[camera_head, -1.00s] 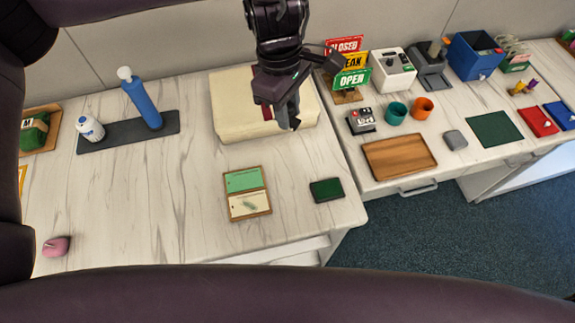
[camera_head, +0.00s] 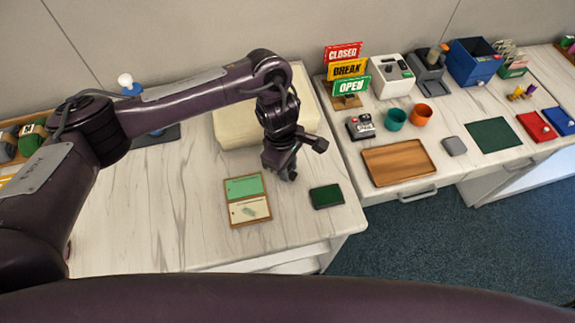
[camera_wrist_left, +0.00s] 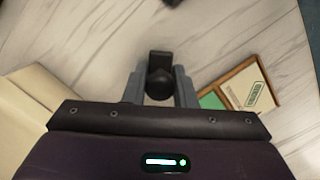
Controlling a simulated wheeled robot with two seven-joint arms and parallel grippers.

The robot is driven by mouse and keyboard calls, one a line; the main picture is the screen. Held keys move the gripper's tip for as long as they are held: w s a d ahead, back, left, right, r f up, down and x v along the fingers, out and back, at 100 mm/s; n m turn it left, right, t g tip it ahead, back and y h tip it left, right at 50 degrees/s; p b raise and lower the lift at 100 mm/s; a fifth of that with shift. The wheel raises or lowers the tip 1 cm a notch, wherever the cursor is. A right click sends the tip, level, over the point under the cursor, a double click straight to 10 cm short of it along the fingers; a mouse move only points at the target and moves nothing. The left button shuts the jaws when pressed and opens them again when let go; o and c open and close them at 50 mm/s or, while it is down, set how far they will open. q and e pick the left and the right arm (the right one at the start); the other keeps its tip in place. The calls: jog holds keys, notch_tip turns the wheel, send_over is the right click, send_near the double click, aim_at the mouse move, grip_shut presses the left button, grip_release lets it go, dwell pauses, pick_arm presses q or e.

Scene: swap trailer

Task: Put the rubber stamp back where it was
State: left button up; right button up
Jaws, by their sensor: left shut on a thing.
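My left gripper (camera_head: 284,174) is over the marble-look desk, in front of the cream block and above and right of the wooden card tray. In the left wrist view its grey fingers (camera_wrist_left: 160,88) are shut on the black rubber stamp (camera_wrist_left: 160,70), which has a rounded knob and a block end. The stamp is hard to make out in the head view. The card tray (camera_head: 247,198) holds a green panel and a cream card with a greenish print; it also shows in the wrist view (camera_wrist_left: 243,97). A dark green ink pad (camera_head: 327,196) lies right of the tray. My right gripper is not in view.
The cream block (camera_head: 238,128) is behind the gripper. On the right desk are a wooden tray (camera_head: 399,162), the sign stand (camera_head: 347,102), a small black-and-white device (camera_head: 360,127), and teal (camera_head: 395,119) and orange (camera_head: 421,114) cups. Desk front left of the card tray is clear.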

pick_arm(q)
jog(key=shift+f, duration=0.1)
jog(key=shift+f, duration=0.2)
jog(key=o, duration=0.8)
jog(key=shift+r, duration=0.1)
notch_tip(320, 180, up, 12)
jog(key=a, duration=0.1)
jog(key=shift+w+a+b, duration=0.15)
jog(key=shift+w+b, duration=0.2)
jog(key=shift+w, duration=0.05)
jog(key=shift+r, duration=0.1)
